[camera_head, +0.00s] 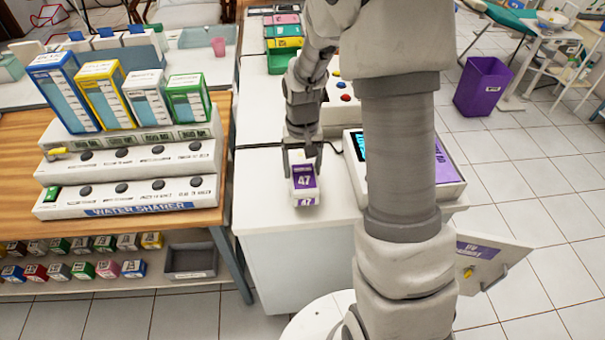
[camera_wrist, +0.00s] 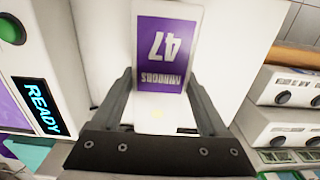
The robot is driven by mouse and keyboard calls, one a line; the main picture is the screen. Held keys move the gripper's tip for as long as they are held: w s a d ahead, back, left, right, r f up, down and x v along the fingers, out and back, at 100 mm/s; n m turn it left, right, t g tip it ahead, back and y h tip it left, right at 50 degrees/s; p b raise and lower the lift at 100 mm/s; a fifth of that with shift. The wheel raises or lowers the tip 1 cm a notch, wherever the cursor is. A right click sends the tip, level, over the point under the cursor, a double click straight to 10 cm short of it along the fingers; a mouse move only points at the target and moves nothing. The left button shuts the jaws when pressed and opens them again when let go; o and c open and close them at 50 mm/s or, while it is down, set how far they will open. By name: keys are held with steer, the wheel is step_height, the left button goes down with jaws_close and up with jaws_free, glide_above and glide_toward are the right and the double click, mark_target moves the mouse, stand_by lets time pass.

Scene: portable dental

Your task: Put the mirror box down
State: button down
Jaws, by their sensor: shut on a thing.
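The mirror box (camera_head: 304,182) is a small white box with a purple label reading 47, over the white counter (camera_head: 262,185) near its front edge. In the wrist view the box (camera_wrist: 165,50) shows its purple "MIRRORS 47" label between the fingers. My gripper (camera_head: 303,158) points down and is shut on the box's upper part; the fingers (camera_wrist: 160,100) lie on both sides of it. I cannot tell whether the underside of the box touches the counter.
Right of the box stands a white device with a lit screen (camera_wrist: 42,107) reading READY. Left, across a gap, a wooden table (camera_head: 225,130) bears a stepped white rack (camera_head: 130,165) and coloured boxes. A purple bin (camera_head: 482,85) stands on the floor. The counter left of the box is clear.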

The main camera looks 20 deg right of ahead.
mark_target(302, 176)
steer(key=shift+f, duration=1.3)
steer(key=shift+f, duration=0.15)
jaws_free()
